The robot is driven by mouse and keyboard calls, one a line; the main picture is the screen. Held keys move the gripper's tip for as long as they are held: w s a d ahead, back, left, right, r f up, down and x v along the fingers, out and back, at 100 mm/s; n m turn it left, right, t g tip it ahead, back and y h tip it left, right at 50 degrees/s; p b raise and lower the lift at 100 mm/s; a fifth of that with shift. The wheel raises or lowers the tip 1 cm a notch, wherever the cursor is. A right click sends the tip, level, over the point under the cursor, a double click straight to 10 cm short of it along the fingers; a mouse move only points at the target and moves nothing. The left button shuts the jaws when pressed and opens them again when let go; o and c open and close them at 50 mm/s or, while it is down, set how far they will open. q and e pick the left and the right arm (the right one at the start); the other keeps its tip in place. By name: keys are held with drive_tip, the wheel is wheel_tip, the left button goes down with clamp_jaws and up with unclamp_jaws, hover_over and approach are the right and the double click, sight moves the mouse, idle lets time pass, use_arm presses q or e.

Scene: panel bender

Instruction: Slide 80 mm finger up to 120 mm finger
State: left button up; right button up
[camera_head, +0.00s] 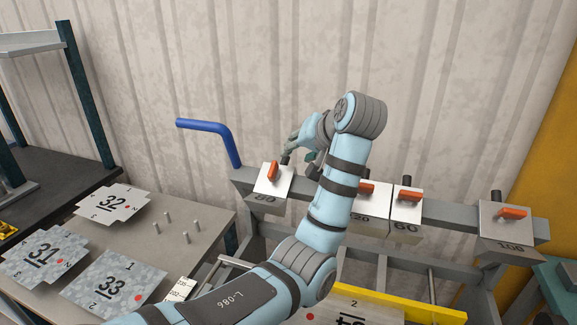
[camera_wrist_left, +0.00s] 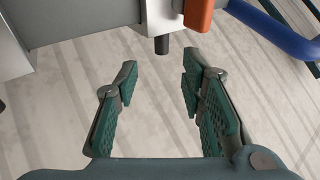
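The 80 mm finger (camera_head: 270,184), a pale block with an orange lever, sits at the left end of the grey beam. It also shows at the top of the left wrist view (camera_wrist_left: 158,14), with a black pin pointing between my fingertips. The 120 mm finger (camera_head: 377,195) is farther right on the beam, partly hidden by my left arm; only "20" of its label shows. A gap separates the two. My left gripper (camera_head: 309,153) is behind the beam, just right of the 80 mm finger's top. In the left wrist view it is open and empty (camera_wrist_left: 162,86), apart from the pin.
The 60 finger (camera_head: 406,208) stands against the 120 mm finger's right side, and the 100 finger (camera_head: 508,228) is near the beam's right end. A blue bent handle (camera_head: 212,129) rises at the beam's left end. Numbered plates (camera_head: 113,201) and pegs (camera_head: 169,226) are on a table at left.

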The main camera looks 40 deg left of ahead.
sight(288, 157)
use_arm(q)
drive_tip(key=a, duration=0.1)
drive_tip(key=a+f, duration=0.2)
drive_tip(key=a, duration=0.1)
drive_tip(key=shift+w+f, duration=0.1)
drive_tip(key=shift+w, duration=0.3)
drive_tip(key=w+a+f, duration=0.2)
drive_tip(key=w+f, duration=0.1)
drive_tip(key=shift+a+f+p, duration=0.2)
drive_tip(key=shift+a+p, duration=0.1)
drive_tip(key=shift+a, duration=0.1)
drive_tip(key=shift+w+f, duration=0.1)
drive_tip(key=shift+w, duration=0.05)
drive_tip(key=shift+s+r, duration=0.2)
drive_tip(key=shift+s, duration=0.15)
drive_tip(key=shift+s+r, duration=0.1)
drive_tip(key=shift+s, duration=0.05)
drive_tip(key=c, duration=0.6)
clamp_jaws()
use_arm(e)
drive_tip(key=shift+s+r, duration=0.35)
drive_tip(key=shift+r, duration=0.15)
